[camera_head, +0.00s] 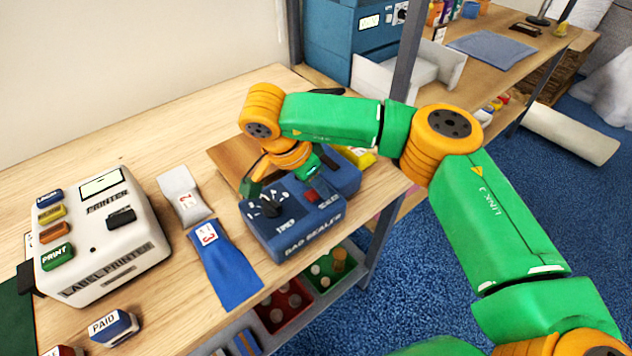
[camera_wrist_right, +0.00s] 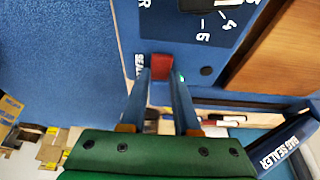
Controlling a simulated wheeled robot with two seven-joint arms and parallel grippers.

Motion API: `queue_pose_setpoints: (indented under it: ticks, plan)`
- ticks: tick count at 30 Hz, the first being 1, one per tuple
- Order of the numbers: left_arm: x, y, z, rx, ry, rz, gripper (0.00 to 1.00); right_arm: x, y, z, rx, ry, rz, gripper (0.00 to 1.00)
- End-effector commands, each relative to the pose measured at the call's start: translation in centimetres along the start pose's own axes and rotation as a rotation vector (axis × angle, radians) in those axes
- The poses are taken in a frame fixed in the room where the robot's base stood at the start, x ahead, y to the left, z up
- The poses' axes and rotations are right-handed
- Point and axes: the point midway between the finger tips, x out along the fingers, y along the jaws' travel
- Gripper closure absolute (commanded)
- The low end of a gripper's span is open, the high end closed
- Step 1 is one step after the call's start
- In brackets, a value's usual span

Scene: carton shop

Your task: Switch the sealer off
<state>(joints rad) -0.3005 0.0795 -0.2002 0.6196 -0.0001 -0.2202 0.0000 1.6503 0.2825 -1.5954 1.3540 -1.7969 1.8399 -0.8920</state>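The bag sealer (camera_head: 282,238) is a blue box near the right end of the workbench. On its top are a black dial (camera_head: 268,207) and a small red switch (camera_head: 312,195). In the right wrist view the red switch (camera_wrist_right: 160,66) shows between the fingertips, with the numbered dial (camera_wrist_right: 208,5) above it. My right gripper (camera_head: 314,183) is over the sealer, pointing down. Its two fingers (camera_wrist_right: 163,80) are apart, one on each side of the switch. I cannot tell whether they touch it. My left gripper is not in view.
A white label printer (camera_head: 95,240) stands at the left. Two pouches, one white (camera_head: 183,195) and one blue (camera_head: 228,275), lie between it and the sealer. A PAID stamp (camera_head: 112,328) is near the front. Bins (camera_head: 285,303) sit below the bench edge.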

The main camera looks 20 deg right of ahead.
Motion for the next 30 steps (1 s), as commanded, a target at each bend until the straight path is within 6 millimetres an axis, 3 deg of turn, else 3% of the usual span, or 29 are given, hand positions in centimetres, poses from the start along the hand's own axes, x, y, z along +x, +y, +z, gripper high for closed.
queue_pose_setpoints:
  ticks: [4, 9, 20, 21, 23, 30]
  plan:
    - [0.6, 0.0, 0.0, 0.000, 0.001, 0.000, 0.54, 0.1, -0.1, 0.3, -0.003, 0.038, -0.003, 1.00]
    - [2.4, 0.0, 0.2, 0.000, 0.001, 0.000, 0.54, 0.1, -0.1, 0.9, -0.002, 0.238, -0.004, 1.00]
    - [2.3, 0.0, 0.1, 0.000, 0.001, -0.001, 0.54, -0.3, -0.1, 0.7, 0.002, 0.299, -0.002, 1.00]
    - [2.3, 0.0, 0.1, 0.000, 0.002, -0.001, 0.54, -0.3, -0.1, 0.7, 0.002, 0.298, -0.002, 0.59]
    - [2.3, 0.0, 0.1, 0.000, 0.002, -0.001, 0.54, -0.3, -0.1, 0.7, 0.002, 0.298, -0.002, 0.43]
    - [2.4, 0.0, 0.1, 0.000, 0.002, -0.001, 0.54, -0.3, -0.1, 0.8, 0.002, 0.296, -0.001, 0.40]
